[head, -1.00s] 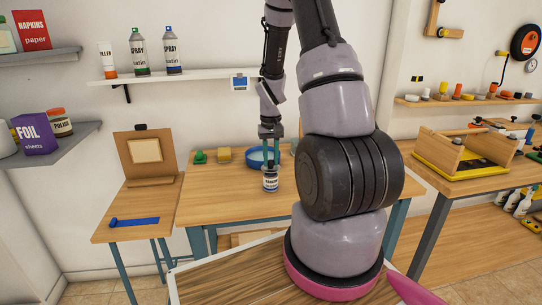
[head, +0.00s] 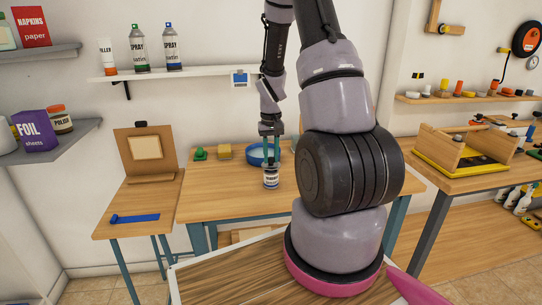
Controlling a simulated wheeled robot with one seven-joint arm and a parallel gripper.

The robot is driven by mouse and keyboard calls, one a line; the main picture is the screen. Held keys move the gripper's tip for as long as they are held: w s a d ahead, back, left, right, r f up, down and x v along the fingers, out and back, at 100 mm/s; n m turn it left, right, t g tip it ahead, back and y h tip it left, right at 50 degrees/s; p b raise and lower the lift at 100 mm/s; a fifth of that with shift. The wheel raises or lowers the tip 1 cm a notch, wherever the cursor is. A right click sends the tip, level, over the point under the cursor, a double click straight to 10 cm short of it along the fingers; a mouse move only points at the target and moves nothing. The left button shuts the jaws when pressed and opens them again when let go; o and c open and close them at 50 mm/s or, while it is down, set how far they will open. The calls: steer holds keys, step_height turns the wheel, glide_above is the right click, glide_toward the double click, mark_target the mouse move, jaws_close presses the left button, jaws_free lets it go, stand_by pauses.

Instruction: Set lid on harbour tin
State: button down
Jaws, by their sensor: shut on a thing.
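The harbour tin (head: 271,178) is a small can with a dark blue and white label. I cannot tell whether the lid touches the rim.
A blue round dish (head: 257,157) is close behind the tin. A yellow block (head: 225,152) and a green item (head: 200,154) lie at the table's back left. The tabletop (head: 225,190) left of the tin is clear. My arm hides much of the table's right side.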

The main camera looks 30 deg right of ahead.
mark_target(271, 158)
steer(key=shift+f, duration=0.6)
stand_by(0.9)
steer(key=c, duration=0.6)
jaws_free()
steer(key=shift+r, duration=3.5)
